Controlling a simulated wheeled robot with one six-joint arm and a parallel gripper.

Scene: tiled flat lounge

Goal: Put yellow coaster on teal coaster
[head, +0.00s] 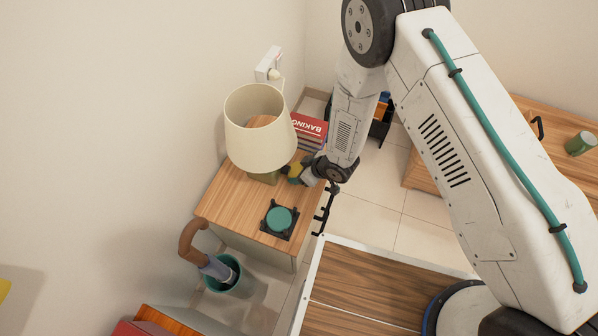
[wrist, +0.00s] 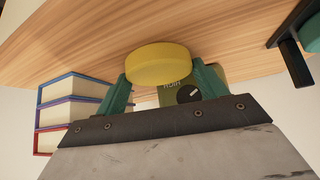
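The yellow coaster (wrist: 158,65) is a thick round disc between the two teal fingers of my gripper (wrist: 160,80), with a fingertip against each side. In the head view the yellow coaster (head: 294,169) is a small patch beside the lamp, partly hidden by my gripper (head: 300,173). I cannot tell how far it is above the tabletop. The teal coaster (head: 279,219) lies in a dark square holder (head: 268,232) near the front of the wooden side table (head: 229,207). Part of the teal coaster (wrist: 312,36) shows at the wrist view's right edge.
A lamp with a cream shade (head: 260,130) and olive base (head: 263,178) stands close to my gripper. Stacked books (head: 311,127) lie behind. A teal bin (head: 226,276) with an umbrella stands on the floor. The tabletop left of the teal coaster is clear.

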